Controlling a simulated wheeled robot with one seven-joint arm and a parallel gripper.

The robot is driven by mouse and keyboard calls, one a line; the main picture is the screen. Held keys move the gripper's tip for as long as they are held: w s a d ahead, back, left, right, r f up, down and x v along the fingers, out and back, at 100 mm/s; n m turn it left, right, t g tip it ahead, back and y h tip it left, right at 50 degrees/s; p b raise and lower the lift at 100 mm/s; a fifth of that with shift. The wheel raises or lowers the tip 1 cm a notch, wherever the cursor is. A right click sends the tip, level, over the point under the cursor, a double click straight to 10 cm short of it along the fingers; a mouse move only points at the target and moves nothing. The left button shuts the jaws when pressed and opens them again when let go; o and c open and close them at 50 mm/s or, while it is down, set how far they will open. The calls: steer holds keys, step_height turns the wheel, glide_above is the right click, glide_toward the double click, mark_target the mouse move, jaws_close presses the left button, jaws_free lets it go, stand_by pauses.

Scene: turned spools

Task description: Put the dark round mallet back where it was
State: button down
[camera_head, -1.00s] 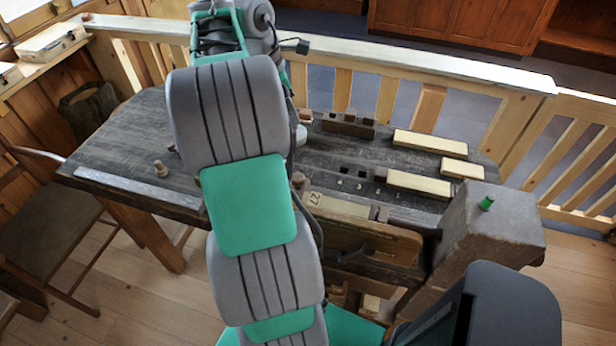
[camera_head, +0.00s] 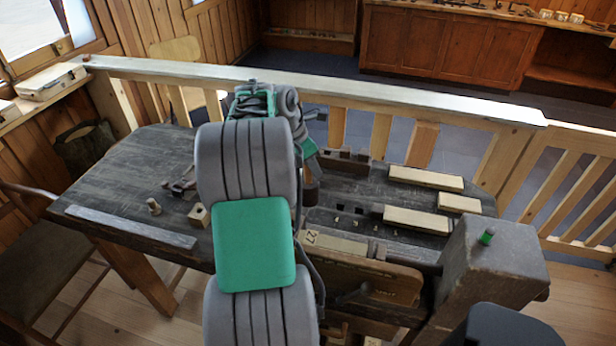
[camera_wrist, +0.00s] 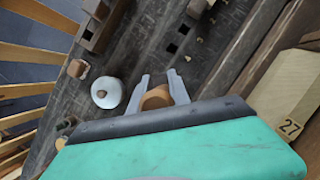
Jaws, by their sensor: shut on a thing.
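The mallet (camera_head: 311,194) shows in the head view as a short dark brown round piece just below the end of my arm, over the middle of the dark bench. My gripper (camera_wrist: 164,86) is closed around a round brown wooden piece (camera_wrist: 156,98) in the wrist view, which I take to be part of the mallet. The rest of it is hidden by my wrist. I cannot tell whether it touches the bench. A row of small square numbered holes (camera_head: 357,222) lies to its right on the bench (camera_head: 130,180).
A pale round knobbed piece (camera_wrist: 106,92) stands beside my fingers. A holed dark block (camera_head: 349,167) stands at the bench's back edge. Pale wooden bars (camera_head: 425,178) lie right. A block marked 27 (camera_head: 335,243) is at the front. A railing (camera_head: 330,95) runs behind.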

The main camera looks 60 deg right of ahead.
mark_target(308, 177)
steer(key=shift+w+d+f+p, duration=0.1)
steer(key=shift+w+f+p, duration=0.2)
steer(key=shift+f, duration=0.9)
steer(key=shift+w+d+f+p, duration=0.1)
steer(key=shift+w+f, duration=0.3)
steer(key=shift+f, duration=0.8)
steer(key=c, duration=1.2)
jaws_free()
steer(key=shift+c, duration=0.2)
steer(key=v, duration=1.2)
steer(key=w+a+r+m+t, duration=0.2)
steer(key=w+a, duration=0.5)
steer(key=a, duration=0.1)
steer(key=w+a+r+m+t, duration=0.1)
steer(key=w+a+m+t, duration=0.35)
steer(key=a, duration=1.05)
steer(key=s+a+f+m+y, duration=0.1)
steer(key=a+f+m, duration=0.1)
steer(key=a, duration=0.9)
steer(key=s+a+f+m+y, duration=0.1)
steer(key=s+a+m+y, duration=0.1)
steer(key=a, duration=1)
steer(key=shift+a+f+y, duration=0.3)
steer(key=shift+f, duration=0.1)
steer(key=shift+s, duration=0.15)
